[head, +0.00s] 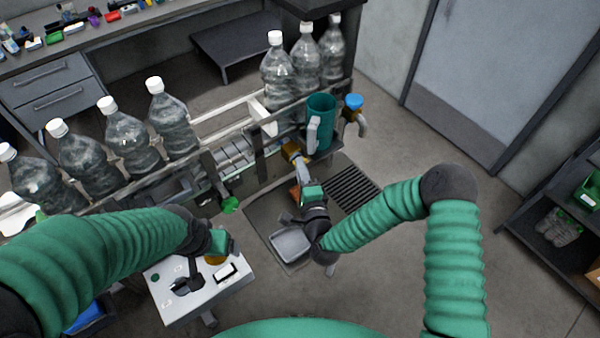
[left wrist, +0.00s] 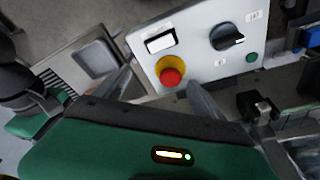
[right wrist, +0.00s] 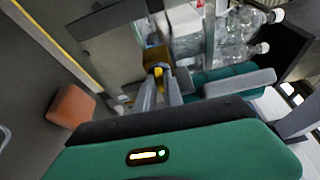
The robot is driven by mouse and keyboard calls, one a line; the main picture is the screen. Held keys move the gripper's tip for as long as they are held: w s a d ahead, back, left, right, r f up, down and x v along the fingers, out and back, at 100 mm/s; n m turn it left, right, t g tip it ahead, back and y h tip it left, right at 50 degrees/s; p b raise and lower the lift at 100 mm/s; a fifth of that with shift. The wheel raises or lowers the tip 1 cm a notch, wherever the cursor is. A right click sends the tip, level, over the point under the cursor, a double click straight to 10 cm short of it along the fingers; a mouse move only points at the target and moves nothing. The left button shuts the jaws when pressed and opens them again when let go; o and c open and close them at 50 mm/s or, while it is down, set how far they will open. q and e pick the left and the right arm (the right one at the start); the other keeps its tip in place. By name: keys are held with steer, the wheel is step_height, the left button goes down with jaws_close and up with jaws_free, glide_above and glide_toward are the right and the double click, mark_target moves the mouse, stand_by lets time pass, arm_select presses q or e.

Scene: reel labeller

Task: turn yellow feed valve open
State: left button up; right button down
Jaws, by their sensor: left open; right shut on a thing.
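The yellow feed valve (head: 291,149) is on the front of the line, below and left of the teal jug. In the right wrist view, its brownish-yellow block (right wrist: 155,57) has a narrow yellow handle (right wrist: 159,76) between my fingertips. My right gripper (head: 301,168) is shut on this handle; its fingers (right wrist: 161,88) hide part of it. My left gripper (left wrist: 165,88) is open over the white control panel (left wrist: 200,50). Its fingers are on either side of the red button (left wrist: 171,75) with a yellow collar; I cannot tell whether they touch it.
The teal jug (head: 320,125) and a blue-capped tap (head: 354,103) are close to my right gripper. Several clear bottles (head: 137,145) line the conveyor. A green knob (head: 230,204) is left of my right gripper. A grey tray (head: 291,243) and a floor grate (head: 353,192) lie below.

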arm_select(q)
steer(key=shift+f+b, duration=0.35)
steer(key=shift+f, duration=0.3)
arm_select(e)
steer(key=shift+s+f+n, duration=0.2)
steer(key=shift+f+n, duration=0.2)
steer(key=shift+f, duration=0.15)
steer(key=c, duration=1.8)
jaws_free()
steer(key=shift+o, duration=0.3)
steer(key=shift+d+r, duration=0.1)
arm_select(q)
steer(key=shift+d, duration=0.1)
arm_select(e)
steer(key=shift+w+r, duration=0.1)
steer(key=shift+r, duration=0.15)
